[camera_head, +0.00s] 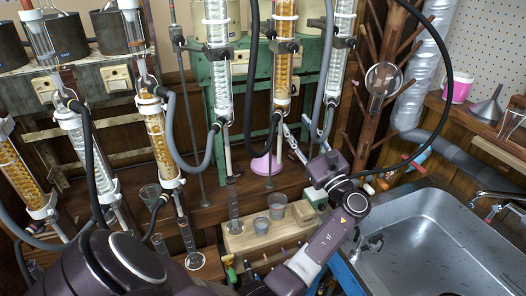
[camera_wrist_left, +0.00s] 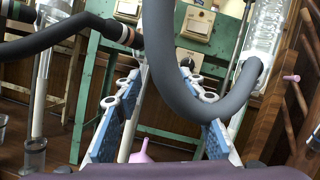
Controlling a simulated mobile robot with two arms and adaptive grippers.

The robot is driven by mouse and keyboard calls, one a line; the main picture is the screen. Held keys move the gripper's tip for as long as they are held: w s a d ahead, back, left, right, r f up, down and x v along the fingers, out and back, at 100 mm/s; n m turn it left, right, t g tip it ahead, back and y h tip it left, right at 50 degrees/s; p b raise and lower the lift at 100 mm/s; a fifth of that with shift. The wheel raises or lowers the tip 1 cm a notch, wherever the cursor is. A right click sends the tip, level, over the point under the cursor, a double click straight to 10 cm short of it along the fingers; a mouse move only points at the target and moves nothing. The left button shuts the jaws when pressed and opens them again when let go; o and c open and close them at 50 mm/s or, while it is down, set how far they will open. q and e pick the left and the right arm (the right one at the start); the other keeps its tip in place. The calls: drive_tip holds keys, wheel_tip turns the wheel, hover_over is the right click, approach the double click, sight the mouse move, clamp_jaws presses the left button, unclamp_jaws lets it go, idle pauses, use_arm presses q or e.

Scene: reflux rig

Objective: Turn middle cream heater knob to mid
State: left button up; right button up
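In the left wrist view, cream control boxes sit on a green frame (camera_wrist_left: 92,62). I cannot tell which is the middle heater, and the knob's setting is too small to read. In the head view a cream box (camera_head: 240,62) shows on the green frame, partly hidden by glassware. My left gripper (camera_head: 298,126) is near the frame. Its blue fingers (camera_wrist_left: 158,85) are apart, with no knob held. My right gripper is not in view.
A thick grey hose (camera_wrist_left: 178,85) hangs across the space between my left fingers in the wrist view. Glass condensers (camera_head: 218,60) and hoses crowd the frame. Small beakers (camera_head: 277,205) stand on a wooden block below. A metal sink (camera_head: 440,240) is at the right.

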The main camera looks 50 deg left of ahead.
use_arm(q)
drive_tip(key=s+f+n+h, duration=0.4)
drive_tip(key=s+f, duration=0.1)
drive_tip(key=f, duration=0.6)
drive_tip(key=s+f+n+g+h, duration=0.1)
drive_tip(key=s+f+n+h, duration=0.3)
drive_tip(key=f, duration=0.7)
drive_tip(key=shift+s+a+n, duration=0.15)
drive_tip(key=shift+s+n, duration=0.25)
drive_tip(key=shift+s, duration=0.85)
drive_tip(key=shift+r, duration=0.15)
